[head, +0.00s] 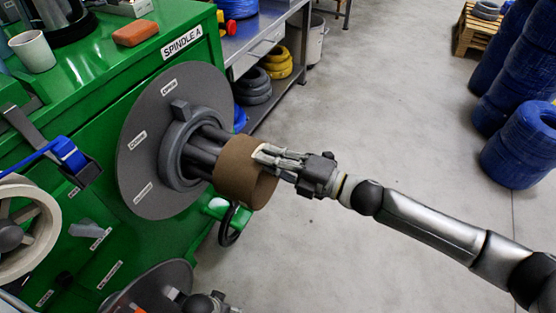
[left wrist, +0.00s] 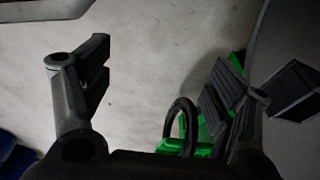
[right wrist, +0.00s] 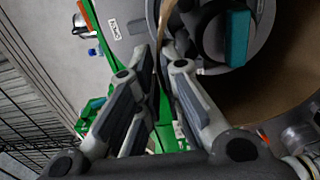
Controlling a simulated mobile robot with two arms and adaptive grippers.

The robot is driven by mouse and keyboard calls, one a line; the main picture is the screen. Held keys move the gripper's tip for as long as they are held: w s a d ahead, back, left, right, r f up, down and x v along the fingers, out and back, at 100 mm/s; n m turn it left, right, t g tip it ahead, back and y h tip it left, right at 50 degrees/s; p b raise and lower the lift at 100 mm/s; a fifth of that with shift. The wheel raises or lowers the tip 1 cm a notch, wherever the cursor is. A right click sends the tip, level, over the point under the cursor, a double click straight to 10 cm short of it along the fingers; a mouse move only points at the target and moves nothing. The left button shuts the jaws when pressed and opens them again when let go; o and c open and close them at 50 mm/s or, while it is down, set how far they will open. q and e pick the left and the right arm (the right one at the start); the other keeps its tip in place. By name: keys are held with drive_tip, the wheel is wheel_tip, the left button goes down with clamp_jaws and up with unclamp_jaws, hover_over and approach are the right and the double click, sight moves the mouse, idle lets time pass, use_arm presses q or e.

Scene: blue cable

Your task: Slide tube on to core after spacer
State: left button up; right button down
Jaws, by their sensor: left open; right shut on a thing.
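The brown tube (head: 240,170) sits around the outer end of the dark, barred core (head: 207,150) on the green machine. Bare core shows between the tube and a grey ring (head: 176,158) at the flange, which may be the spacer. My right gripper (head: 268,157) is shut on the tube's wall at its near rim. The right wrist view shows the tube's inside (right wrist: 290,65) and the dark core end with a teal block (right wrist: 238,38). My left gripper (left wrist: 160,85) is open and empty, with bare floor between its fingers.
A round grey flange plate (head: 145,125) labelled in several places stands behind the core, under the SPINDLE A sign (head: 182,42). Blue coils (head: 520,145) stand far right.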

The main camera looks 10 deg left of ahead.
sight(238, 145)
drive_tip(key=shift+w+a, duration=0.15)
drive_tip(key=shift+a, duration=0.4)
drive_tip(key=shift+w+a, duration=0.25)
drive_tip(key=shift+a, duration=0.45)
drive_tip(key=shift+b+x, duration=0.35)
drive_tip(key=shift+x, duration=0.65)
drive_tip(key=shift+w+a, duration=0.25)
drive_tip(key=shift+a, duration=0.45)
use_arm(q)
drive_tip(key=shift+w+d+r+b, duration=0.15)
drive_tip(key=shift+w+r, duration=0.25)
drive_tip(key=shift+r, duration=0.75)
drive_tip(key=shift+w+a+r+b, duration=0.1)
drive_tip(key=shift+w+r+b, duration=0.25)
drive_tip(key=shift+r, duration=0.75)
use_arm(e)
drive_tip(key=shift+x, duration=1.1)
use_arm(q)
drive_tip(key=shift+w+r, duration=0.25)
drive_tip(key=shift+w, duration=0.05)
drive_tip(key=shift+f, duration=0.1)
drive_tip(key=shift+s+f, duration=0.15)
drive_tip(key=shift+f, duration=0.2)
drive_tip(key=shift+f+p, duration=0.35)
use_arm(e)
drive_tip(key=shift+r, duration=0.1)
